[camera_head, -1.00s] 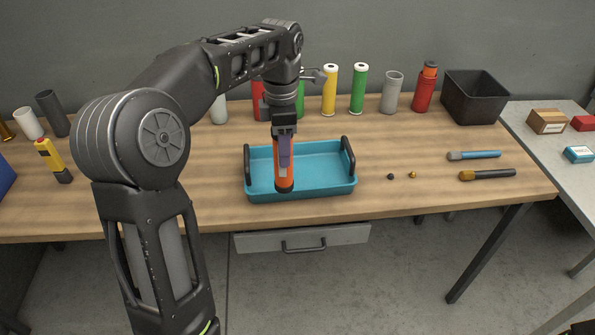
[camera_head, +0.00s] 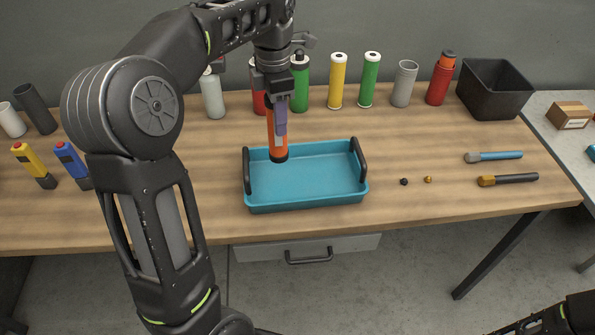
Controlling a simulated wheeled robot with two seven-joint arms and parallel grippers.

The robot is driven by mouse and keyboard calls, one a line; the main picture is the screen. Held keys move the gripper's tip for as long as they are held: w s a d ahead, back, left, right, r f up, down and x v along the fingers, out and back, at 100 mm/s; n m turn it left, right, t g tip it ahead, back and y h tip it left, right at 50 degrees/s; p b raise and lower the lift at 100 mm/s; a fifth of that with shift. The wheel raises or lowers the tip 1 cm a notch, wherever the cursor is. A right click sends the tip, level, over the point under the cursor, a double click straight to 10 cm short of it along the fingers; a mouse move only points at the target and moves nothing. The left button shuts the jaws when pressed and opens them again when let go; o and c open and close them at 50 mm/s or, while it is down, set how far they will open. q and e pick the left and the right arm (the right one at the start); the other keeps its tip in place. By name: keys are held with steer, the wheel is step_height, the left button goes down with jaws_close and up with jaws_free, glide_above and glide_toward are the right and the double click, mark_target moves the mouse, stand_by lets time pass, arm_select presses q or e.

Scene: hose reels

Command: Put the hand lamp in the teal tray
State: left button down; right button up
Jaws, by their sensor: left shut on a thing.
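The orange hand lamp (camera_head: 277,142) with a black lower end hangs upright from my left gripper (camera_head: 281,108), which is shut on its upper part. The teal tray (camera_head: 305,198) stands on the wooden table, with a black handle at each side. The lamp's lower end overlaps the tray's back left part in the picture. I cannot tell how high it is above the tray floor. The tray's visible inside is empty. My right gripper is not in view.
A yellow lamp (camera_head: 31,163) and a blue lamp (camera_head: 70,162) lie at the left. Several upright cylinders and a black bin (camera_head: 495,92) stand along the back. Two brushes (camera_head: 495,156) and two small balls lie right of the tray.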

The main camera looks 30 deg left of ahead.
mark_target(279, 148)
arm_select(q)
step_height(279, 148, down, 6)
stand_by(0.4)
step_height(279, 148, down, 3)
steer(key=shift+f+p, duration=0.2)
steer(key=shift+p, duration=0.15)
steer(key=shift+f, duration=0.15)
steer(key=shift+f, duration=0.25)
steer(key=c, duration=0.8)
jaws_free()
steer(key=shift+r, duration=0.1)
